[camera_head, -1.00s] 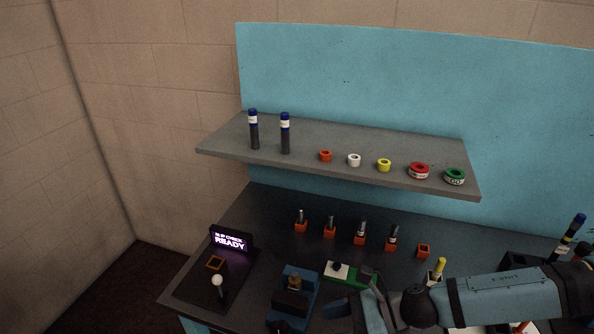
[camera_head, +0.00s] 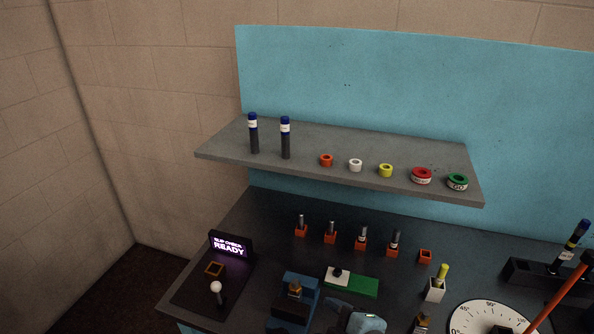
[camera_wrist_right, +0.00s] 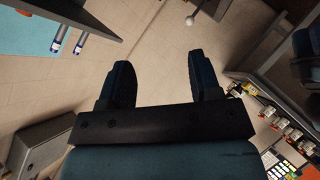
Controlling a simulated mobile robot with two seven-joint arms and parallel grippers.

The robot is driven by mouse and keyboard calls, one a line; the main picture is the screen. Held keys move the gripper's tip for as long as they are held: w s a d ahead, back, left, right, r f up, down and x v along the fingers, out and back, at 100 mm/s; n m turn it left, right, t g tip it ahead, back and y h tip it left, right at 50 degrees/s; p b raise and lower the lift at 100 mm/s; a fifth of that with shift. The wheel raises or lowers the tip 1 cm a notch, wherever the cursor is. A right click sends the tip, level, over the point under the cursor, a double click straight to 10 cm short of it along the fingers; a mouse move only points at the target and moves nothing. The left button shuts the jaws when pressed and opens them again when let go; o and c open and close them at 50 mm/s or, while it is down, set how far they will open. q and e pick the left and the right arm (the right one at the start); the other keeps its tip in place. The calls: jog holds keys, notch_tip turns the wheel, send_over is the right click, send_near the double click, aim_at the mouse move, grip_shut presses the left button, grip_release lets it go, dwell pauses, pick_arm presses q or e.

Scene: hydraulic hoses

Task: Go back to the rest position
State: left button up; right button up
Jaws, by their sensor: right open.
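My right gripper (camera_wrist_right: 160,68) shows in the right wrist view with its two dark fingers wide apart. Nothing is between them, and pale floor or wall tiles show beyond. The right arm is out of the head view. My left gripper is in neither view. The workbench (camera_head: 285,215) fills the lower part of the head view, and the grey shelf (camera_head: 300,140) above it holds two dark hoses with blue tops (camera_head: 253,133) and several tape rolls.
A lit READY display (camera_head: 230,246) stands at the bench's left. Several orange holders (camera_head: 331,238), a green and white block (camera_head: 362,287), a white dial (camera_head: 485,318) and a blue fixture (camera_head: 298,292) are on the bench. In the wrist view, bench edges lie left and right.

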jog(key=s+d+f+m+g+h, duration=0.3)
jog(key=s+d+f+m+g, duration=0.15)
jog(key=s+d+m, duration=0.45)
jog(key=s+d+f+m+g+h, duration=0.35)
jog(key=s+d+f+m, duration=0.25)
jog(key=d, duration=0.5)
jog(key=w+a+f+t+y, duration=0.1)
jog(key=w+a+f+t, duration=0.1)
jog(key=f, duration=0.4)
jog(key=w+a+f+t+y, duration=0.2)
jog(key=w+a+f+t, duration=0.1)
jog(key=f+t, duration=0.3)
jog(key=shift+w+a+f+n+p, duration=0.25)
jog(key=shift+a+f+n+p, duration=0.15)
jog(key=shift+a, duration=0.1)
